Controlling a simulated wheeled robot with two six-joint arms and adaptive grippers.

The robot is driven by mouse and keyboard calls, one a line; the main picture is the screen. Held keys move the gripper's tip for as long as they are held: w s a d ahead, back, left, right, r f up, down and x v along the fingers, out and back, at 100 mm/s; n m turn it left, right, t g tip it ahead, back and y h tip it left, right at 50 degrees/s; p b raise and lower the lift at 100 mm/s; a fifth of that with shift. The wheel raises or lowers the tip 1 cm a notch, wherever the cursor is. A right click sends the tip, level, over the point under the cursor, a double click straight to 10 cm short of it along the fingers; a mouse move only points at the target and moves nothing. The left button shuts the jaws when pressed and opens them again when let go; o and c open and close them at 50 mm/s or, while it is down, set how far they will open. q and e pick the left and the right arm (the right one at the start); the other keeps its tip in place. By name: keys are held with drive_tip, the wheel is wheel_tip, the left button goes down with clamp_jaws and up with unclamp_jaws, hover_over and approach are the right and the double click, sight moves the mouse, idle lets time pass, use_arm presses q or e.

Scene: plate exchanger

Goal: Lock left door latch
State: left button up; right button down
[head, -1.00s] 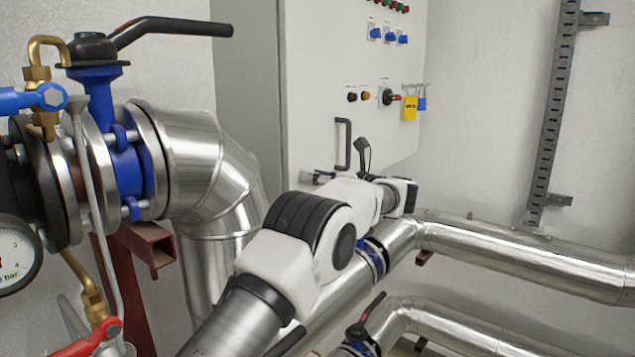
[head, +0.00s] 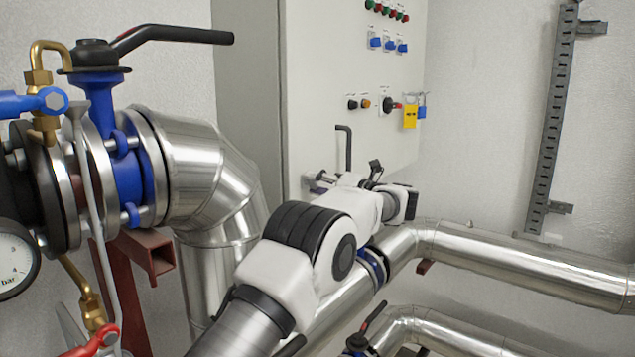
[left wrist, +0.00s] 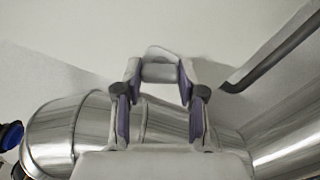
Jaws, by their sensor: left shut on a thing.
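The cabinet door (head: 335,70) is the pale panel at the centre of the head view, and it looks closed. My left gripper (head: 320,181) is close against the lower part of this door, left of the dark door handle (head: 348,148). In the left wrist view my left gripper (left wrist: 160,78) has its purple-padded fingers on either side of a small grey latch piece (left wrist: 160,72), shut on it. The latch is mostly hidden in the head view by the gripper and wrist. Whether it is locked cannot be told. My right gripper is not in view.
Silver pipes (head: 530,260) run below and right of my arm. A blue valve with a black lever (head: 180,36) stands at the left. A yellow padlock (head: 410,116) and switches are higher on the door. The wall at right is bare except for a metal rail (head: 553,120).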

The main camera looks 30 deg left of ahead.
use_arm(q)
drive_tip(key=m, duration=0.1)
drive_tip(key=m+p, duration=0.1)
drive_tip(key=m, duration=0.1)
drive_tip(key=m+p, duration=0.1)
drive_tip(key=m, duration=0.1)
drive_tip(key=shift+r, duration=0.25)
idle(0.4)
drive_tip(key=o, duration=0.9)
drive_tip(key=shift+c, duration=0.2)
drive_tip(key=shift+o, duration=1.4)
drive_tip(key=shift+a+f, duration=0.1)
drive_tip(key=shift+f, duration=0.1)
drive_tip(key=d, duration=1.2)
drive_tip(key=shift+s, duration=0.4)
